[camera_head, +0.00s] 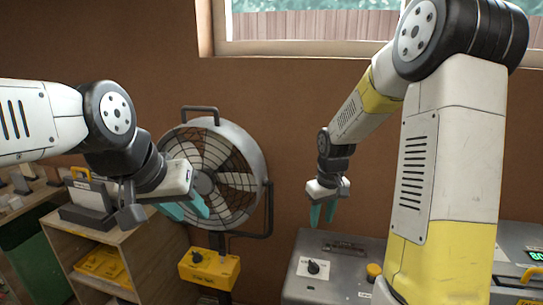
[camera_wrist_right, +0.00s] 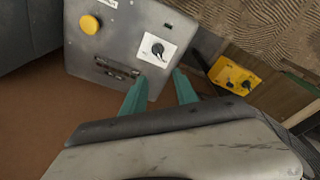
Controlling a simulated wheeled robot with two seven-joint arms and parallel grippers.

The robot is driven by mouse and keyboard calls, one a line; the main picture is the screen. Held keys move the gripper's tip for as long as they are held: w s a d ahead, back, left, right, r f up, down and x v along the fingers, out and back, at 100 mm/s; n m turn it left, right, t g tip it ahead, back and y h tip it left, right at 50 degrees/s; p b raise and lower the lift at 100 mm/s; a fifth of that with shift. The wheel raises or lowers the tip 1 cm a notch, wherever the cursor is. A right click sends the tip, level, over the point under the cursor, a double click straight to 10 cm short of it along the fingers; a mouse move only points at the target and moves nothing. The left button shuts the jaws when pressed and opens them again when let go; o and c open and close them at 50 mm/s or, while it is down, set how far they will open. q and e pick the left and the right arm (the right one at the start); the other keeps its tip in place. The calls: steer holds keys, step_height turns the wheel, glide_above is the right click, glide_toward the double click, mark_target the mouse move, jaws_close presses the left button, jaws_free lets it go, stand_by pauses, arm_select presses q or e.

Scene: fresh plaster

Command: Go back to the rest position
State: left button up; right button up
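My left gripper (camera_head: 187,210) reaches in from the left in the head view, in front of the fan. Its two teal fingers are apart with nothing between them. My right gripper (camera_head: 322,214) points down above the grey machine box, in front of the brown wall. Its teal fingers are also apart and empty. In the right wrist view the right gripper (camera_wrist_right: 160,90) shows a clear gap between its fingertips, with the box behind them.
A round fan (camera_head: 250,160) stands by the wall with a yellow control box (camera_head: 222,272) below. A grey box (camera_head: 340,285) has a black knob and a yellow button. A wooden shelf (camera_head: 150,245) holds yellow items at left. A window is above.

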steer(key=s+a+r+m+t+y, duration=0.1)
steer(key=s+a+r+m+t, duration=0.1)
steer(key=s+r, duration=1.5)
steer(key=s+m+t, duration=0.1)
steer(key=s+t, duration=0.1)
steer(key=s, duration=0.2)
steer(key=shift+r+m+y, duration=0.3)
steer(key=shift+m+y, duration=0.1)
